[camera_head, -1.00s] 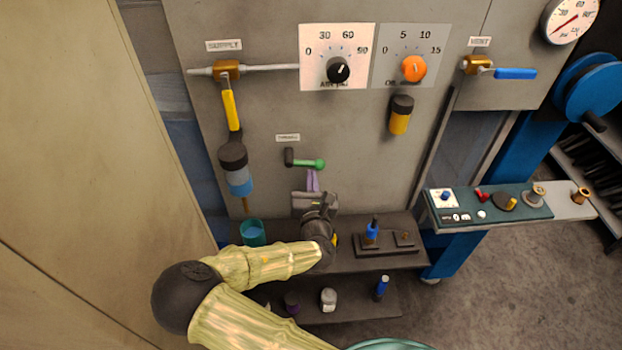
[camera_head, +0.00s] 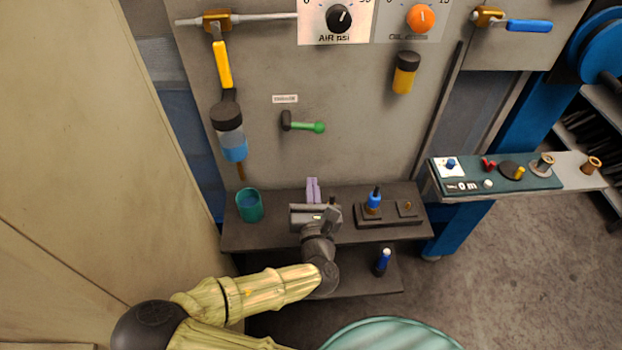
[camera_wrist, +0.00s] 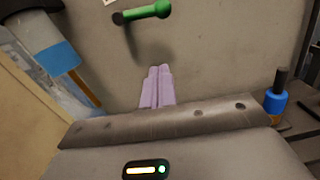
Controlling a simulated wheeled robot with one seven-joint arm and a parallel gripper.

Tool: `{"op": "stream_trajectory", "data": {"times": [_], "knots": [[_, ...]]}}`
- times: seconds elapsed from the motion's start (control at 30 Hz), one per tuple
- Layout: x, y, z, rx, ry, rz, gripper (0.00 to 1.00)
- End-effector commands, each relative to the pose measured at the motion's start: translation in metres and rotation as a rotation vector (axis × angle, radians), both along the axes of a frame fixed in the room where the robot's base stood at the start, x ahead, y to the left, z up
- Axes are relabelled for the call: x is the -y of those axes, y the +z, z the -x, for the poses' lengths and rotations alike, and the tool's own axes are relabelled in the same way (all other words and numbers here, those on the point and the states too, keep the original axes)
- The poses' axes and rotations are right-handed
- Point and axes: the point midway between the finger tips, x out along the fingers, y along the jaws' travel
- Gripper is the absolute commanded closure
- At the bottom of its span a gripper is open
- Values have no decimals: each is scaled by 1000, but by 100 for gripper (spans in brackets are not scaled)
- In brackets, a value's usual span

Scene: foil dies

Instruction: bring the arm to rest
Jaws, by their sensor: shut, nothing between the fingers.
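My gripper (camera_head: 313,190) has two pale purple fingers lying side by side, shut with nothing between them. It is over the upper dark shelf, in front of the grey panel and below the green-handled lever (camera_head: 304,124). In the wrist view the shut fingers (camera_wrist: 157,87) point toward the panel, with the green lever (camera_wrist: 142,13) beyond them. My arm reaches up from the lower left of the head view, bent at the elbow.
A teal cup (camera_head: 249,206) stands left of my gripper on the shelf (camera_head: 275,234). A blue-topped fixture (camera_head: 374,203) stands to its right. A side tray (camera_head: 497,173) with small parts juts out at right. A blue bottle (camera_head: 383,262) is on the lower shelf.

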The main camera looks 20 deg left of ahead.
Motion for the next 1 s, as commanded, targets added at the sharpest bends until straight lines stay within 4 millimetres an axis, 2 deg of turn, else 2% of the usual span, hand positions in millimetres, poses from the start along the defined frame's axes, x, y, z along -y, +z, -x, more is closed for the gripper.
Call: {"op": "stream_trajectory", "data": {"times": [0.57, 0.67, 0.77, 0.9, 1.0], "knots": [[4, -1, -2, -12, -14, -9, 100], [20, -7, -12, -71, -72, -59, 100], [48, -21, -26, -188, -180, -160, 100], [94, -47, -39, -399, -381, -381, 100], [122, -64, -41, -534, -529, -556, 100]]}}
